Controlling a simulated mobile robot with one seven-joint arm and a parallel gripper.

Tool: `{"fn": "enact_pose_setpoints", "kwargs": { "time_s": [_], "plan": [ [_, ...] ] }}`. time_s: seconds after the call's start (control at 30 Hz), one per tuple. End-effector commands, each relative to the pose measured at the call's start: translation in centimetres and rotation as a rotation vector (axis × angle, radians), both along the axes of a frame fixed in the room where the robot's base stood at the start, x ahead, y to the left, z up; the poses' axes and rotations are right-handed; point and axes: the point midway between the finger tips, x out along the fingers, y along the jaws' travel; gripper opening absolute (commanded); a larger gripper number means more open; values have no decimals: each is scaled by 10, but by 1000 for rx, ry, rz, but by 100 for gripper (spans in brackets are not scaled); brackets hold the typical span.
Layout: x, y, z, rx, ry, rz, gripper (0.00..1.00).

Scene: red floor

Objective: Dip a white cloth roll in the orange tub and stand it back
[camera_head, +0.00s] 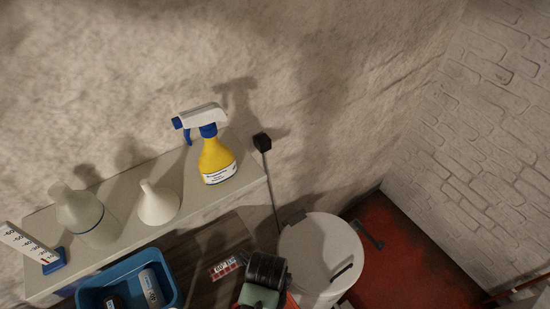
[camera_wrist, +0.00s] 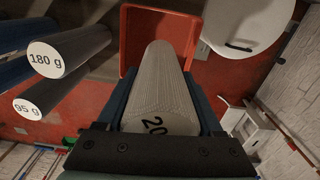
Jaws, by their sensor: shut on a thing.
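My gripper (camera_wrist: 160,106) is shut on a pale ribbed cloth roll (camera_wrist: 165,75) in the wrist view. The roll's near end face carries a number starting with "20"; the rest is cut off by my gripper. The orange tub (camera_wrist: 196,24) lies behind the roll's far end; I cannot tell whether the roll is inside it or above it. Two more rolls, marked "180 g" (camera_wrist: 68,52) and "95 g" (camera_wrist: 50,96), are at the left. In the head view the blue tub (camera_head: 172,268) holds roll-like things, and only a sliver of the orange tub (camera_head: 293,301) shows.
A pale shelf (camera_head: 120,252) along the wall holds a yellow spray bottle (camera_head: 217,158), a white funnel (camera_head: 158,205), a grey-white bottle (camera_head: 78,209) and a blue-based scale marker (camera_head: 50,262). A red-and-white card (camera_head: 226,268) lies on the brown surface. A white lidded bin (camera_head: 320,250) stands right.

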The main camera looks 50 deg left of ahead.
Motion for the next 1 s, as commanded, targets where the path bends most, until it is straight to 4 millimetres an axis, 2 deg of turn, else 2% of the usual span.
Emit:
{"fn": "enact_pose_setpoints", "kwargs": {
  "time_s": [0.27, 0.7, 0.83, 1.0],
  "plan": [
    [-1, 0, -20, -2, 2, 1, 0],
    [-1, 0, -80, 0, 0, 1, 0],
    [-1, 0, -89, 0, 0, 1, 0],
    [0, -1, -90, 0, 0, 1, 0]
  ]
}}
